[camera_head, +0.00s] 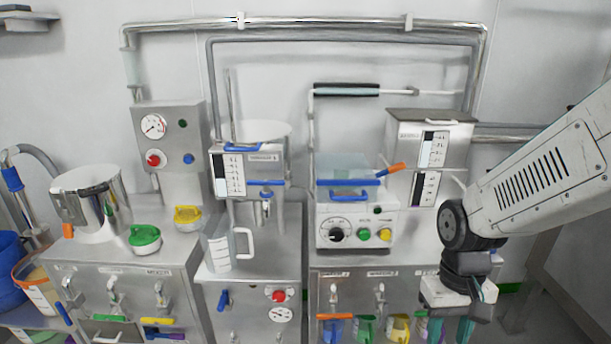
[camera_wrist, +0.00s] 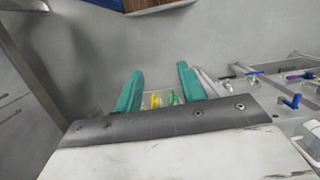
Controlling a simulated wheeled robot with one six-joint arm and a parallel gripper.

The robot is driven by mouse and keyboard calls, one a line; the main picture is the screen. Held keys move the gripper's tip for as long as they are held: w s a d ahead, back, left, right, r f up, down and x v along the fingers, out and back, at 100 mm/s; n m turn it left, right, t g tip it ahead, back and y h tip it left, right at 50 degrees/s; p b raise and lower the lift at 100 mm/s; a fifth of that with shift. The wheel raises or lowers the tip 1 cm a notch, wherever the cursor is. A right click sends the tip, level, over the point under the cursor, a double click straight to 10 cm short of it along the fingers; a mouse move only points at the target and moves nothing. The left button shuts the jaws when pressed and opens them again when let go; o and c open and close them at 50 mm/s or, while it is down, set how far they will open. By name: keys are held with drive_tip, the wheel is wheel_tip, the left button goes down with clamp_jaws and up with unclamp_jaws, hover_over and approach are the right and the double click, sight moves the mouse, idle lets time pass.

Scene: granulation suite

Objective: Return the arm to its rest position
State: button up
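My arm comes in from the right in the head view, bent down at a dark wrist joint. My gripper (camera_head: 452,327) hangs at the lower right, in front of the right end of the steel cabinets; its lower tips are cut off by the frame edge. In the wrist view the two teal fingers of my gripper (camera_wrist: 160,82) stand apart. Nothing is held between them; small yellow and green items show beyond them, low down.
Steel cabinets (camera_head: 130,270) line the wall with a steel pot (camera_head: 90,205), a clear jug (camera_head: 222,250), a green-lidded container (camera_head: 145,238) and a control box (camera_head: 357,228). Coloured scoops (camera_head: 365,328) hang on the right cabinet. Open floor shows in the wrist view (camera_wrist: 80,55).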

drive_tip(key=s+d+r+t, duration=0.1)
drive_tip(key=s+r, duration=0.4)
drive_tip(key=r, duration=0.3)
drive_tip(key=s+r+t, duration=0.2)
drive_tip(key=s+r, duration=0.2)
drive_tip(key=r, duration=0.3)
drive_tip(key=shift+s+d+r+t, duration=0.3)
drive_tip(key=shift+s+d+r, duration=0.05)
drive_tip(key=shift+s+d, duration=0.05)
